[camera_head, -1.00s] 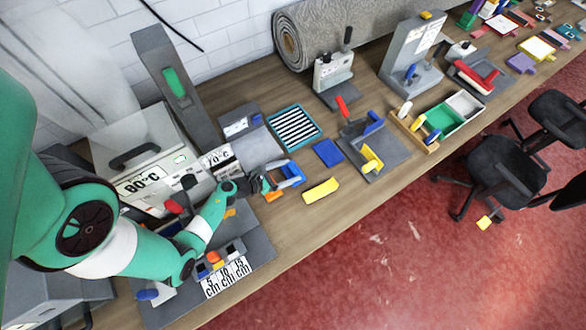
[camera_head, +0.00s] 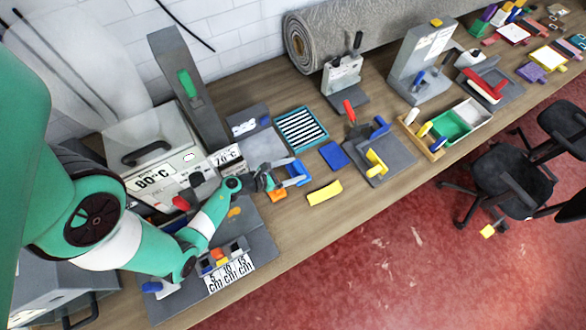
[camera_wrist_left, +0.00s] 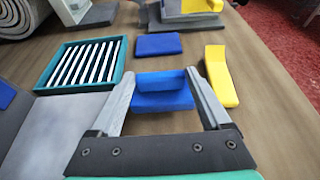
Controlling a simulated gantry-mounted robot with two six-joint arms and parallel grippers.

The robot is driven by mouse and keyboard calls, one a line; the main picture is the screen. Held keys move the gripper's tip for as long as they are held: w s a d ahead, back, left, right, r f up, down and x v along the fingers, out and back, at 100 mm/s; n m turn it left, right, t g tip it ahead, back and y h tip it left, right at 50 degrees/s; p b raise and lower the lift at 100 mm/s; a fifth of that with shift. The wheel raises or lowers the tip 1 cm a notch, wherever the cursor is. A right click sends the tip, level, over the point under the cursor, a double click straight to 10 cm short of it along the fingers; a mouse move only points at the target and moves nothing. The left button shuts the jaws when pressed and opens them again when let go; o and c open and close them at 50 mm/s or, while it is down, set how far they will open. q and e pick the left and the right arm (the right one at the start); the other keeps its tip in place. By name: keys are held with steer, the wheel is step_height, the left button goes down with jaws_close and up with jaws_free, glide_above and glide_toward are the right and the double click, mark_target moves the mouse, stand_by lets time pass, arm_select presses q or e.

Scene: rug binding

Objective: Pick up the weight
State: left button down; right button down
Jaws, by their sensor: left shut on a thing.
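The weight, a blue block with an upright grip (camera_head: 299,173), stands on the wooden bench just right of the grey mats. In the left wrist view the blue weight (camera_wrist_left: 162,100) sits between my two grey fingers, which touch the sides of its upright part. My left gripper (camera_head: 286,178) is shut on that part; it also fills the lower middle of the wrist view (camera_wrist_left: 162,78). I cannot tell whether the weight is clear of the bench. My right gripper is not in view.
A yellow strip (camera_head: 325,193) and a flat blue pad (camera_head: 333,155) lie close by on the right. A striped teal-framed tray (camera_head: 301,130) lies behind. A grey station with a red lever (camera_head: 350,112) stands farther right. The bench front edge is near.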

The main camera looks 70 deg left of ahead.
arm_select(q)
steer(key=s+d+r+p, duration=0.4)
steer(key=s+d+r, duration=0.3)
steer(key=d+r, duration=0.3)
steer(key=shift+s+d+r+p, duration=0.3)
steer(key=shift+d+r+p, duration=0.05)
steer(key=shift+d, duration=0.55)
